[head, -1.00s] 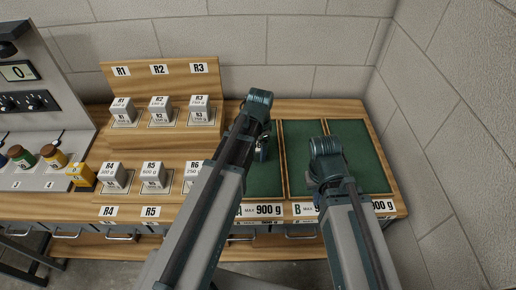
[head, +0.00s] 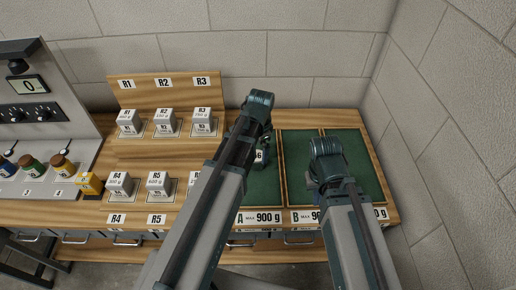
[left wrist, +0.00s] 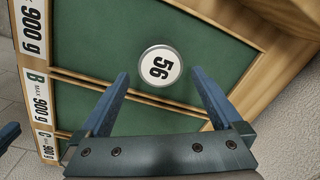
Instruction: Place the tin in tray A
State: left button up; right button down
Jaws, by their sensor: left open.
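The tin (left wrist: 160,66) is a short round can with a white top marked 56. It stands upright on the green floor of tray A (left wrist: 95,30), close to the divider with tray B. In the head view the tin (head: 261,156) shows partly beside my left arm, inside tray A (head: 262,190). My left gripper (left wrist: 160,74) is open. Its two fingers are apart on either side of the tin, with gaps visible, and do not grip it. My right gripper (head: 328,165) is over tray B; its jaws are hidden.
Tray B (head: 298,150) and tray C (head: 352,150) look empty where visible. A wooden rack (head: 165,90) with several labelled grey blocks stands left. Further left are several jars (head: 32,167), a yellow block (head: 90,184) and a panel with a display (head: 28,86). A wall closes the right side.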

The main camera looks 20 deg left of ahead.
aim_at(259, 157)
pick_arm(q)
notch_tip(259, 157, up, 7)
jog(key=p, duration=0.6)
jog(key=s+d+n, duration=0.5)
jog(key=s+d, duration=0.5)
jog(key=s, duration=0.4)
jog(key=shift+n+g+y, duration=0.3)
jog(key=shift+g, duration=0.1)
pick_arm(e)
notch_tip(259, 157, up, 7)
jog(key=shift+f, duration=0.15)
pick_arm(q)
jog(key=shift+s+f+b, duration=0.1)
jog(key=shift+f+b, duration=0.05)
jog(key=shift+b, duration=0.15)
notch_tip(259, 157, down, 3)
jog(key=b, duration=0.2)
jog(key=shift+r+b, duration=0.2)
jog(key=shift+b, duration=0.1)
pick_arm(e)
notch_tip(259, 157, down, 3)
jog(key=shift+r, duration=0.15)
